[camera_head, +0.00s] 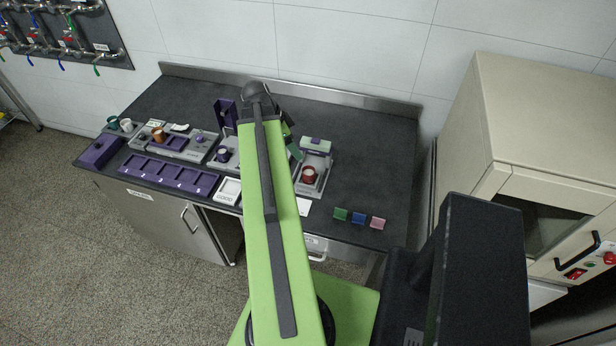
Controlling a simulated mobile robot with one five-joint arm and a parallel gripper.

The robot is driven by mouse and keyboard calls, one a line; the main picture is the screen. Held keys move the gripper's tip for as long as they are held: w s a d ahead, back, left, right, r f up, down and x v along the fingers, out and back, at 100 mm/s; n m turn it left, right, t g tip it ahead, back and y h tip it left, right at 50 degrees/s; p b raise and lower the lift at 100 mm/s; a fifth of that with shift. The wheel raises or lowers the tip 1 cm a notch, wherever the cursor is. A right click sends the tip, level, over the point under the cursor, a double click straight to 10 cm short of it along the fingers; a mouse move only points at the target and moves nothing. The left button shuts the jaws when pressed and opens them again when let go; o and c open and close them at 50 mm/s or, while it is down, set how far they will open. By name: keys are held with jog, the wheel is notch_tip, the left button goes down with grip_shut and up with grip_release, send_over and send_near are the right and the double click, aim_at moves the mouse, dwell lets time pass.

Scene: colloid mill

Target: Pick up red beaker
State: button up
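The red beaker (308,175) stands upright on the grey base of a small machine (318,146) with a purple and pale top, right of the bench's middle. My green arm reaches over the bench from the front. My gripper (294,152) shows only in part beside the arm, to the upper left of the red beaker and seemingly apart from it. The arm hides much of it, so I cannot tell its opening.
The dark bench (375,150) carries a purple compartment tray (168,174) and several devices and cups on its left. Green (340,214), blue (358,218) and pink (378,223) blocks lie near the front edge. A beige cabinet (520,120) stands right. The bench's back right is clear.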

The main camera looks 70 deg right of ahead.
jog(key=b, duration=1.1)
send_near(309, 171)
jog(key=shift+s+a+f, duration=0.2)
jog(key=shift+s+f, duration=0.35)
jog(key=shift+s, duration=0.05)
jog(key=shift+s+a+f, duration=0.15)
jog(key=shift+s+f, duration=0.35)
jog(key=shift+s, duration=0.2)
jog(key=b+x, duration=0.4)
jog(key=b, duration=0.1)
jog(key=shift+w+f, duration=0.35)
jog(key=shift+f, duration=0.05)
jog(key=shift+s+d+f, duration=0.1)
jog(key=shift+s+f, duration=0.1)
jog(key=shift+f, duration=0.15)
jog(key=shift+r, duration=0.2)
jog(key=shift+c, duration=0.4)
jog(key=c, duration=1.4)
jog(key=shift+r, duration=0.15)
